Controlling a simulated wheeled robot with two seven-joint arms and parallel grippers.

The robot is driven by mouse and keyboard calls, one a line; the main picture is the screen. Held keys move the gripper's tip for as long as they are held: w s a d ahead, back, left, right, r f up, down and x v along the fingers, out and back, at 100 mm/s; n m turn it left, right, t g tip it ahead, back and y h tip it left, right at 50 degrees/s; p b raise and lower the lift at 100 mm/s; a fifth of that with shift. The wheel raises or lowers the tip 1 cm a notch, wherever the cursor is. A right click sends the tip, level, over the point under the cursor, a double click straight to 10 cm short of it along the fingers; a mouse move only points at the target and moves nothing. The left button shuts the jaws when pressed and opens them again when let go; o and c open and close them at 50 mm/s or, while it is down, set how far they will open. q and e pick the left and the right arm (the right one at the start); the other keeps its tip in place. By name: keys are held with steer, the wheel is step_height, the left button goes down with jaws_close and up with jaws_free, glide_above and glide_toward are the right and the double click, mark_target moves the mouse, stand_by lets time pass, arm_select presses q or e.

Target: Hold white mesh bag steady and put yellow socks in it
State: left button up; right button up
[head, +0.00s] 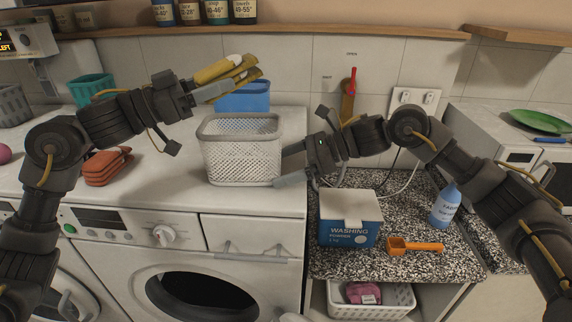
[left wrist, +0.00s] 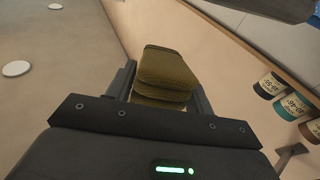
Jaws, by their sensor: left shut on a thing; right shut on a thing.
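The white mesh bag (head: 241,160) looks like an upright, open-topped perforated basket on the white machine top in the head view. My right gripper (head: 281,168) is shut on its right side. The yellow socks (head: 215,70) are in my left gripper (head: 228,82), which is shut on them and raised above and behind the bag's upper left. The socks also show as a folded olive-yellow bundle (left wrist: 165,75) between the fingers in the left wrist view. The bag's inner floor is hidden.
A blue container (head: 243,97) stands right behind the bag. Folded rust-coloured cloths (head: 107,167) and a teal basket (head: 92,88) lie to the left. A washing powder box (head: 350,219), an orange scoop (head: 414,246) and a blue bottle (head: 445,208) stand on the speckled counter at right.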

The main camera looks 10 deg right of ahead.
arm_select(q)
steer(key=shift+f, duration=1.8)
steer(key=o, duration=1.1)
steer(key=shift+c, duration=0.2)
steer(key=shift+a, duration=0.1)
steer(key=v, duration=1.2)
arm_select(e)
steer(key=o, duration=0.6)
